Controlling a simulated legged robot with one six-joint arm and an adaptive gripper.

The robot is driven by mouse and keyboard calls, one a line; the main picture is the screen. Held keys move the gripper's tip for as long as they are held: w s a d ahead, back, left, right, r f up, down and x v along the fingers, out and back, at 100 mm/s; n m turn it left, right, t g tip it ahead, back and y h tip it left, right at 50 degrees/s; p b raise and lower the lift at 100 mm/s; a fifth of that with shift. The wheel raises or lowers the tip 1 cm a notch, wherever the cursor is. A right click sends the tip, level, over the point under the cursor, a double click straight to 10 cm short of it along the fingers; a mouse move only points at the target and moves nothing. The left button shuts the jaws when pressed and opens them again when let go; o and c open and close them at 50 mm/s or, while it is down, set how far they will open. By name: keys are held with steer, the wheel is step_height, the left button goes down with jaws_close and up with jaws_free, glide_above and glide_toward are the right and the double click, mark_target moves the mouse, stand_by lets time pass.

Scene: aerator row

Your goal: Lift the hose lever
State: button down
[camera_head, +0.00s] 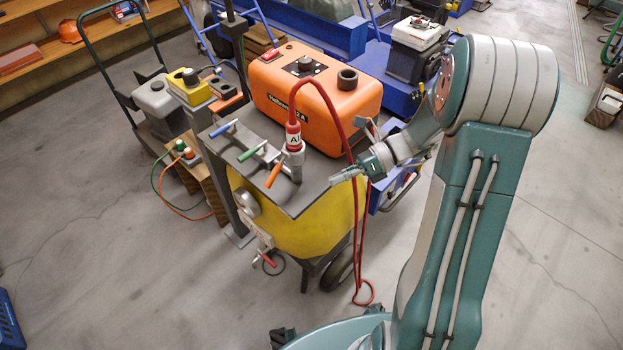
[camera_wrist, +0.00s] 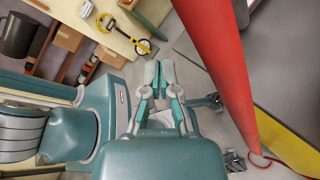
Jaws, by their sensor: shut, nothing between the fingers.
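A manifold (camera_head: 250,150) on the cart's grey top carries three levers with blue (camera_head: 222,128), green (camera_head: 251,153) and orange (camera_head: 273,174) handles. The red hose (camera_head: 325,92) rises from a red coupling marked "A" (camera_head: 293,137) beside the orange-handled lever, arches over and hangs past the cart's right side. My gripper (camera_head: 346,174) is right of the levers, near the hanging hose and apart from the handles. In the wrist view my gripper (camera_wrist: 158,74) is shut and empty. The hose (camera_wrist: 226,65) passes large and close on its right there. No lever handle is recognisable in the wrist view.
An orange tank (camera_head: 316,100) stands behind the manifold on the cart's grey top (camera_head: 318,172). A yellow drum (camera_head: 310,235) is below. A box with cables (camera_head: 182,152) stands left. Open floor (camera_head: 110,240) lies in front and left.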

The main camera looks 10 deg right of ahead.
steer(key=d+f+m+t+y, duration=0.1)
steer(key=d+m+t+y, duration=0.1)
steer(key=m, duration=0.1)
glide_toward(272, 183)
steer(key=shift+n, duration=0.3)
steer(key=a+f, duration=0.1)
steer(key=s+a+f, duration=0.1)
steer(key=a+f, duration=0.1)
steer(key=shift+s+a+f, duration=0.15)
steer(key=shift+s+a, duration=0.15)
steer(key=shift+a, duration=0.05)
steer(key=shift+w+a+r, duration=0.6)
steer(key=shift+w+a, duration=0.1)
steer(key=shift+a, duration=0.2)
steer(key=shift+w+a+r, duration=0.25)
steer(key=shift+w+a, duration=0.1)
steer(key=shift+a, duration=0.15)
steer(key=shift+s+a+r+m+y, duration=0.15)
steer(key=shift+s+a+m+y, duration=0.1)
steer(key=shift+m+y, duration=0.15)
